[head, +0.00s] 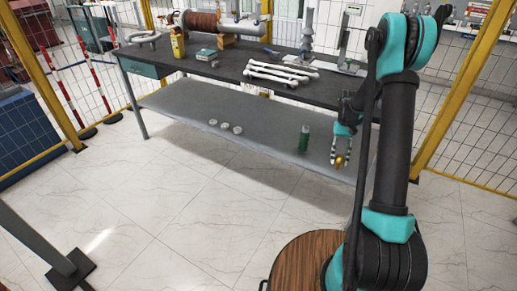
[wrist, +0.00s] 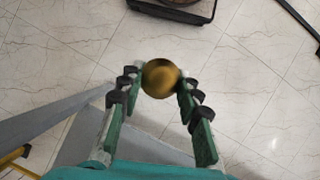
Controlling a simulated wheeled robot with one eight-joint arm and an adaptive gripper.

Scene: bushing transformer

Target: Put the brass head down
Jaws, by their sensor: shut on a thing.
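The brass head (wrist: 160,78) is a round, gold-coloured piece held between the fingertips of my gripper (wrist: 157,88) in the wrist view. It also shows small and gold in the head view (head: 339,162), at the lower end of my gripper (head: 341,150). The gripper is shut on it and points down, in front of the workbench (head: 160,52). The tiled floor shows beneath the brass head in the wrist view, with the head apart from it.
The bench's grey lower shelf (head: 180,105) carries several small pale round pieces (head: 225,126) and a green cylinder (head: 304,138). White rods (head: 280,72) and a brown coil (head: 203,23) lie on top. A round wooden-topped stool (head: 308,260) stands in front. Open floor lies left.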

